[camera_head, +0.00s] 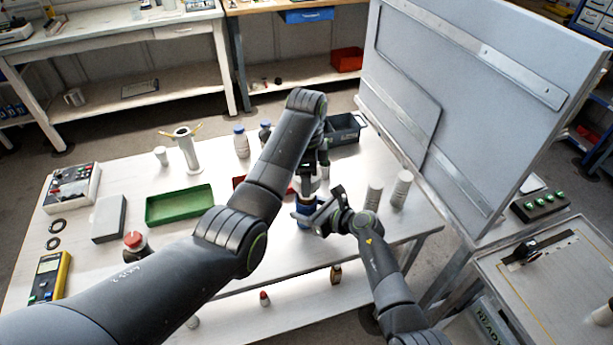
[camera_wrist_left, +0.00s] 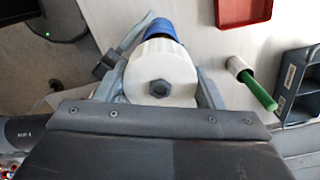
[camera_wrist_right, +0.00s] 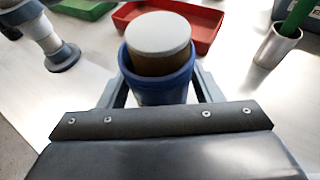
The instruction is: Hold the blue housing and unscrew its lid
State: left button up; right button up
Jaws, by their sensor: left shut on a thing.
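The blue housing (camera_head: 305,213) stands near the table's front edge. In the right wrist view the housing (camera_wrist_right: 160,90) is open at the top, and a brown cylinder with a pale grey top (camera_wrist_right: 160,35) stands up inside it. My right gripper (camera_head: 318,213) has its fingers on both sides of the housing and is shut on it. My left gripper (camera_head: 314,170) points down above the housing. In the left wrist view it is shut on the white lid (camera_wrist_left: 165,75), which has a hexagonal knob. The blue housing (camera_wrist_left: 160,28) shows beyond the lid. The lid appears off the housing.
A green tray (camera_head: 148,213) is left of my left arm. A red tray (camera_wrist_left: 243,12) and a cup with a green stick (camera_wrist_right: 280,45) are near the housing. A grey panel (camera_head: 450,110) rises at the table's right.

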jog(key=o, duration=0.3)
jog(key=v, duration=1.2)
